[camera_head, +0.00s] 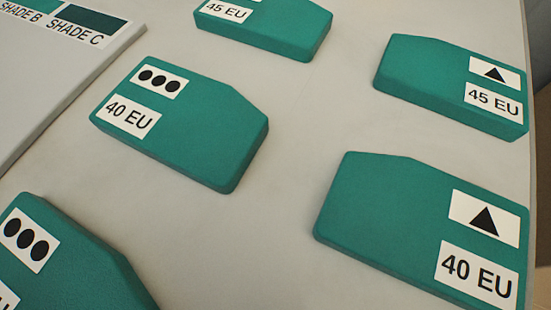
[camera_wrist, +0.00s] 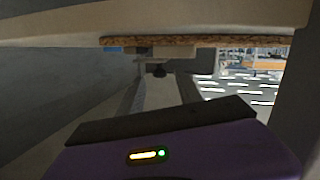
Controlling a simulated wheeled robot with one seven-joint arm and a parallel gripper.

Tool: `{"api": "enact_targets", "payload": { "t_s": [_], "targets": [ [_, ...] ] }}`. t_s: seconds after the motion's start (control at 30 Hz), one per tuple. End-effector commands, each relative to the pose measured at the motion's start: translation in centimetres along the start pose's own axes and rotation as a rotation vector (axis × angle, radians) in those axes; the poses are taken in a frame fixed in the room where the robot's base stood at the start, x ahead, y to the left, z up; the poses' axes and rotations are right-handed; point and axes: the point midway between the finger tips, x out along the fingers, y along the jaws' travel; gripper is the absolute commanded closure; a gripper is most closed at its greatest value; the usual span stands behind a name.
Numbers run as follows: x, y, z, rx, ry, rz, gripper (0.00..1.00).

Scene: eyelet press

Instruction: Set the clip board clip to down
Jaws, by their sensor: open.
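No clip board or clip can be made out for certain in either view. In the wrist view my gripper (camera_wrist: 158,88) shows behind its purple housing, with two pale fingers spread apart and nothing visible between them. A thin brown speckled board edge (camera_wrist: 200,41) runs across above the fingers. A small dark knob-like part (camera_wrist: 157,70) shows just beyond the finger gap; I cannot tell what it belongs to. My gripper is not in the head view.
The head view shows a pale table (camera_head: 285,130) with several teal blocks, including one marked 40 EU with dots (camera_head: 190,140) and one marked 40 EU with a triangle (camera_head: 385,215). A shade card (camera_head: 50,75) lies at upper left. Bare table shows between the blocks.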

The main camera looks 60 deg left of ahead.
Motion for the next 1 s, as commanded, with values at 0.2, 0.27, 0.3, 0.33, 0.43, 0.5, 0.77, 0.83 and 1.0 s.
{"api": "enact_targets", "payload": {
  "t_s": [0.2,0.27,0.3,0.33,0.43,0.5,0.77,0.83,1.0],
  "targets": [
    [-2.8,0.1,-0.1,0.000,0.000,0.002,0.58],
    [-3.1,0.1,-0.1,0.000,-0.001,0.001,0.58],
    [-3.2,0.0,0.0,0.000,0.000,0.001,0.58],
    [-3.3,0.0,0.0,0.000,0.000,0.001,0.58],
    [-3.4,0.0,0.0,0.000,0.000,0.000,0.58],
    [-3.3,0.0,0.0,0.000,0.000,0.000,0.58],
    [-3.3,0.0,0.0,-0.001,0.000,0.000,0.58],
    [-3.3,0.0,0.0,-0.001,0.000,0.000,0.58],
    [-3.3,0.4,0.0,0.047,-0.001,0.017,0.58]
  ]
}}
